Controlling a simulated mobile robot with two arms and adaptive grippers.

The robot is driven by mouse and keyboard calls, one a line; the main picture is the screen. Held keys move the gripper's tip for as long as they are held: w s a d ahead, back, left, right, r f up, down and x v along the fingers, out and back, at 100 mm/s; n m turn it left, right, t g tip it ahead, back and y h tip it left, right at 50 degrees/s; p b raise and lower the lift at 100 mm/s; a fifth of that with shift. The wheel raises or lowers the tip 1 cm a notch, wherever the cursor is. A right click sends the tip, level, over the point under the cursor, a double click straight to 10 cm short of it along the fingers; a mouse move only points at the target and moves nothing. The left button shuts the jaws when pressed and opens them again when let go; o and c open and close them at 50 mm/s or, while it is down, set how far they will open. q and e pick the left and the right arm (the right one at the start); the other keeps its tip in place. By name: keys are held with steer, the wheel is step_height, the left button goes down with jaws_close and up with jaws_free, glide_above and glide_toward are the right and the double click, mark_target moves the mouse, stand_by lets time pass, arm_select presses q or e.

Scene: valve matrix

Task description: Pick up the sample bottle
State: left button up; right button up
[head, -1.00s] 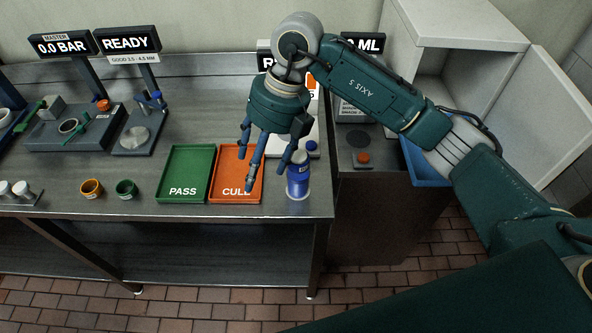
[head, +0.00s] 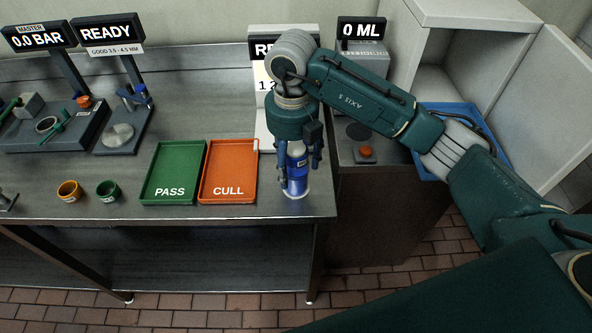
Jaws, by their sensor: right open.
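The sample bottle (head: 296,187) is a blue and white bottle standing upright near the front right corner of the steel bench. My right gripper (head: 299,172) is above and around it, pointing down. Its fingers straddle the upper part of the bottle and are open. The bottle's top is hidden under the gripper's palm, and I cannot tell whether any finger touches it. My left gripper does not show.
An orange CULL tray (head: 229,172) lies just left of the bottle, with a green PASS tray (head: 173,172) beyond it. An orange ring (head: 69,192) and a green ring (head: 108,191) stand farther left. A 0 ML station with a red button (head: 365,153) is at right.

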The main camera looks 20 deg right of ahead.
mark_target(296, 179)
steer(key=shift+s+f, duration=0.1)
steer(key=shift+f, duration=0.15)
steer(key=shift+s+d+f+p, duration=0.1)
steer(key=shift+s+f+p, duration=0.15)
steer(key=shift+p, duration=0.25)
steer(key=f, duration=0.2)
steer(key=f+p, duration=0.1)
steer(key=shift+d+f+p, duration=0.2)
steer(key=shift+f+p, duration=0.1)
steer(key=shift+f, duration=0.5)
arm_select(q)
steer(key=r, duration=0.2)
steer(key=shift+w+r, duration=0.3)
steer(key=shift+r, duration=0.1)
arm_select(e)
steer(key=c, duration=1.5)
